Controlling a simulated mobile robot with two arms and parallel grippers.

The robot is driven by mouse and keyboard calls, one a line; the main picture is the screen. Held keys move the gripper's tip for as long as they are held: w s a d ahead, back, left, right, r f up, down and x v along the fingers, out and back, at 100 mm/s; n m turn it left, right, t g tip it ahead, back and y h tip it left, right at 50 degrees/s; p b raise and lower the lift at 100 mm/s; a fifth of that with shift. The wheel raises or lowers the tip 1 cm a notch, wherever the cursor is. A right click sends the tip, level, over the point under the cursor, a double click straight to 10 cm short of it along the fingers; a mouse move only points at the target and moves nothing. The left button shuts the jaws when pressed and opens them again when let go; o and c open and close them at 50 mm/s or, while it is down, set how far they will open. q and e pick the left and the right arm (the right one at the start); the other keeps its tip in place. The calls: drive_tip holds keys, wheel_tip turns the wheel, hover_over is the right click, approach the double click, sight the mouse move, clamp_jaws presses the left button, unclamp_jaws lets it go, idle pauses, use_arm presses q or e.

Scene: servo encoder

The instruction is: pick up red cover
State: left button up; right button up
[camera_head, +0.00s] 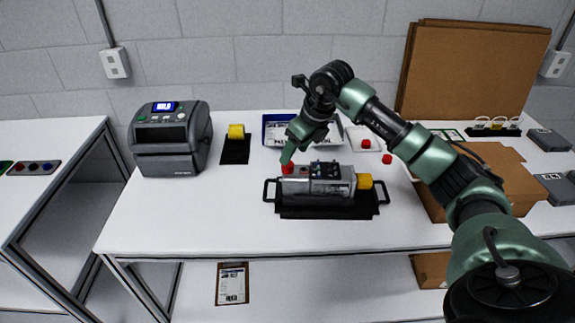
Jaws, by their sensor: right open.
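The grey servo encoder (318,183) lies in a black tray with two handles (330,212) on the white table. A yellow piece (364,181) is on its right end. A small red cover (288,169) shows at the encoder's upper left end. My right gripper (287,159) points down right at this red cover and is open; its fingers overlap the cover's top, and I cannot tell whether they touch it. Two more red covers, one on a white sheet or tray (366,144) and one on the table (387,159), lie to the right. My left gripper is out of view.
A label printer (170,140) stands at the left, beside a yellow part on a black stand (236,132). A blue tray with papers (272,131) is behind my gripper. A cardboard box (500,170) is at the right, partly behind my arm. The table's front left is clear.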

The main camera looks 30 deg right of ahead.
sight(290, 166)
drive_tip(key=p+x, duration=0.2)
drive_tip(key=x, duration=0.2)
drive_tip(key=shift+w+a+f, duration=0.1)
drive_tip(key=shift+a+f, duration=0.05)
drive_tip(key=shift+f, duration=0.1)
drive_tip(key=shift+w+f, duration=0.15)
drive_tip(key=shift+f, duration=0.25)
clamp_jaws()
